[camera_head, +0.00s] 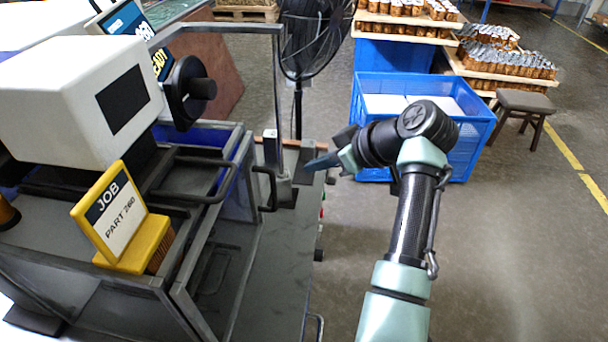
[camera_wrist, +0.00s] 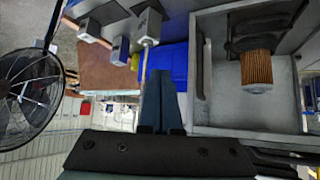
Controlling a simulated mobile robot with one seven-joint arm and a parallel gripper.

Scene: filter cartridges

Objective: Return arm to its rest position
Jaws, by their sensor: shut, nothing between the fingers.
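My gripper (camera_head: 318,163) is in the middle of the head view, at the end of my raised arm. It points left, toward the right edge of the grey machine bench (camera_head: 262,285). In the wrist view its two dark fingers (camera_wrist: 160,105) lie together, shut, with nothing between them. An orange pleated filter cartridge (camera_wrist: 256,70) shows in the wrist view, inside a grey-walled enclosure to the right of the fingers. My gripper is apart from it. In the head view only a small orange pleated part shows behind the yellow job sign (camera_head: 120,215).
A metal post (camera_head: 277,110) on the bench stands close to my gripper. A black fan (camera_head: 310,35) stands behind. A blue crate (camera_head: 440,100) is behind my arm, with trays of several cartridges (camera_head: 510,62) and a stool (camera_head: 525,102) beyond. The floor at right is clear.

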